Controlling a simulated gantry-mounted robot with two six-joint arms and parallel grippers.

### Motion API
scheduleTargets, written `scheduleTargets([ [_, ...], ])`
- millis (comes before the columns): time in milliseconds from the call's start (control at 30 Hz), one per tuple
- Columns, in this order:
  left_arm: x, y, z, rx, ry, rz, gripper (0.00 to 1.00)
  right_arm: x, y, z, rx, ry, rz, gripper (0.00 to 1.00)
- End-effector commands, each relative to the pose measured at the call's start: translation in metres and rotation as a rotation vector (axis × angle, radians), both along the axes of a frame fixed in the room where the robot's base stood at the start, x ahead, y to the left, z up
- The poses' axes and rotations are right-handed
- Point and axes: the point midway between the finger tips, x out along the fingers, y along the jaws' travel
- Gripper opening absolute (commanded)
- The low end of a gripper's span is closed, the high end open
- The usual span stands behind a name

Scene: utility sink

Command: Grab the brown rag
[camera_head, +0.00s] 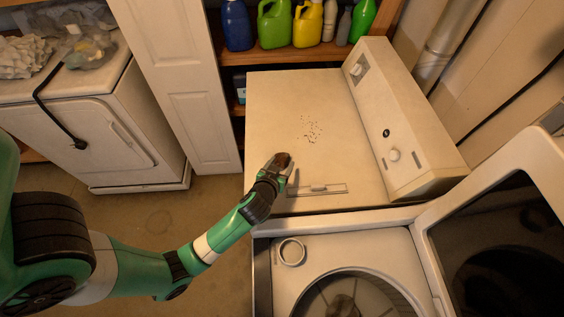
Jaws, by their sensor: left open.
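My left gripper (280,163) is over the front left part of a beige appliance top (290,95), and its jaws are open. A small dark brown patch shows at its fingertips; I cannot tell whether it is the brown rag or part of the gripper. A brownish shape (342,306) lies inside the open washer drum at the bottom edge, too unclear to name. No other rag shows plainly. My right gripper is out of view.
Dark crumbs (311,129) lie on the appliance top. A slotted panel (318,189) is near its front edge. The open washer lid (440,240) rises at right. Bottles (275,24) stand on a shelf behind. A white cabinet (120,140) is at left.

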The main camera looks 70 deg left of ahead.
Motion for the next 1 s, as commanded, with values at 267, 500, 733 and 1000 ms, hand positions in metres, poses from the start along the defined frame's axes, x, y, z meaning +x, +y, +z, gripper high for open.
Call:
scheduleTargets([
  [267,0.021,0.024,-0.017,-0.001,0.002,0.001,0.67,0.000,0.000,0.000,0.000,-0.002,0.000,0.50],
  [500,0.028,0.036,-0.023,-0.001,0.002,0.002,0.67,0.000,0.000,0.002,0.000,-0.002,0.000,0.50],
  [733,0.046,0.058,-0.040,-0.001,0.002,0.001,0.67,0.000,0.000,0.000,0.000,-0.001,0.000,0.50],
  [1000,0.049,0.061,-0.042,-0.001,0.000,-0.001,0.67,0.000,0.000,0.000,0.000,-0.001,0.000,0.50],
])
